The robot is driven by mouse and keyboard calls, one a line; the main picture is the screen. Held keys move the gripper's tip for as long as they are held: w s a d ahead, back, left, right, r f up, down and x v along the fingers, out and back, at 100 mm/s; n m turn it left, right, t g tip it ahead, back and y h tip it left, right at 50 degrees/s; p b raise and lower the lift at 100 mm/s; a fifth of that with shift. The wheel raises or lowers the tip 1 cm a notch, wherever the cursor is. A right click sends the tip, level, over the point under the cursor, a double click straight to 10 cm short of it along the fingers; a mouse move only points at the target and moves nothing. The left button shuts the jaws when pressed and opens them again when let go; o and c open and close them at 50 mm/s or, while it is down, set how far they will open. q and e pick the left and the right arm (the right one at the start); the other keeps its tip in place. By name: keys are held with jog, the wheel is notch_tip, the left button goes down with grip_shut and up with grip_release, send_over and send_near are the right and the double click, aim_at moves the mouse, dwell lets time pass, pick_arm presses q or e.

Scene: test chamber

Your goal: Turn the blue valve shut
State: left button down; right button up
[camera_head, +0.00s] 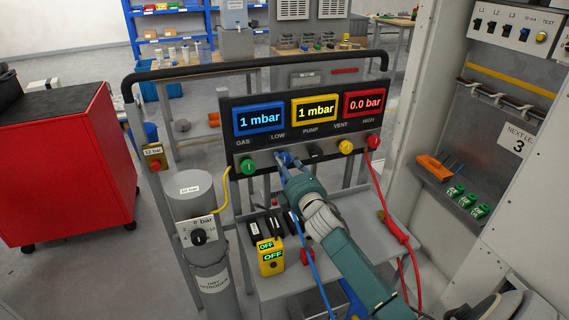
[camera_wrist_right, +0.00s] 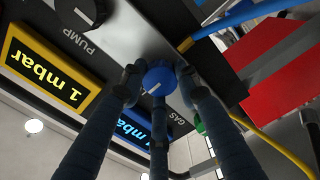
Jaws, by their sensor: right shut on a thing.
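The blue valve (camera_head: 284,157) is a round knob on the lower edge of the dark gauge panel (camera_head: 310,151), between the green and black knobs. My right gripper (camera_head: 283,166) is at the blue valve and hides part of it. In the right wrist view the blue valve (camera_wrist_right: 160,78) shows a pale pointer line, and the dark fingers of my right gripper (camera_wrist_right: 157,84) close around it. The blue display (camera_head: 260,119) and yellow display (camera_head: 316,109) read 1 mbar; the red display (camera_head: 365,102) reads 0.0 bar. My left gripper is not in view.
Green (camera_head: 248,166), black (camera_head: 315,153), yellow (camera_head: 346,147) and red (camera_head: 373,142) knobs line the panel. A grey cylinder (camera_head: 190,200) stands at left, a yellow box (camera_head: 271,258) marked OFF below. Coloured hoses hang nearby. A red cabinet (camera_head: 65,165) stands far left.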

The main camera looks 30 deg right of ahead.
jog(key=o, duration=1.1)
jog(key=shift+d, duration=0.35)
jog(key=shift+o, duration=0.3)
jog(key=shift+s+d, duration=0.1)
jog(key=shift+s+a+f, duration=0.1)
jog(key=shift+a, duration=0.1)
jog(key=shift+s+a, duration=0.15)
jog(key=shift+s, duration=0.15)
jog(key=v, duration=1.1)
